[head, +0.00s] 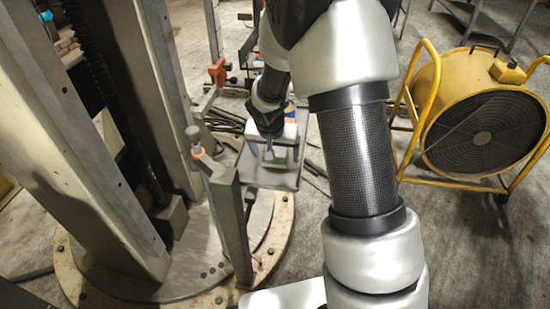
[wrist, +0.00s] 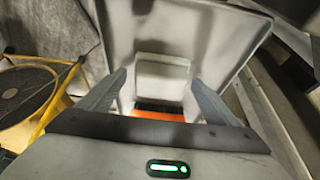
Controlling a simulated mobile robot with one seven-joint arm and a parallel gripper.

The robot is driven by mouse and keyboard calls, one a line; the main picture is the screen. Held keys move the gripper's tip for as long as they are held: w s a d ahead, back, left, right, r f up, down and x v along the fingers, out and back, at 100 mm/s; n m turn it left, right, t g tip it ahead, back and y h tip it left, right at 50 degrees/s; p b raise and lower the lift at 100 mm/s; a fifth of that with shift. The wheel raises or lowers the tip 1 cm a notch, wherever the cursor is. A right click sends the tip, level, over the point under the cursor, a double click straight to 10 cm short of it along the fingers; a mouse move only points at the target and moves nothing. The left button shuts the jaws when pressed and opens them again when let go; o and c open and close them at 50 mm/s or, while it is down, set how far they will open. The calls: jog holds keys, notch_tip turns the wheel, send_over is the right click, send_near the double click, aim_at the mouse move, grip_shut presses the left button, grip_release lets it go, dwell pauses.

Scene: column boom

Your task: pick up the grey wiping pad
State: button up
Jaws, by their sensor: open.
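The grey wiping pad (wrist: 162,76) appears in the wrist view as a pale grey block, with a dark band and an orange strip at its near side. It lies on a grey tray (wrist: 222,35) with a raised rim. My gripper (wrist: 160,82) is open, with one finger to each side of the pad in the picture. I see gaps between the fingers and the pad; the height between them is hard to judge. In the head view my gripper (head: 268,151) is over the tray (head: 270,179), and my arm hides much of that spot.
A large column (head: 85,130) on a round base plate stands at the left. A yellow drum fan (head: 480,120) stands at the right. Open concrete floor lies in front of it.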

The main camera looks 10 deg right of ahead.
jog(key=c, duration=1.1)
jog(key=shift+r, duration=0.1)
jog(key=shift+c, duration=0.2)
notch_tip(320, 180, up, 10)
jog(key=p, duration=0.3)
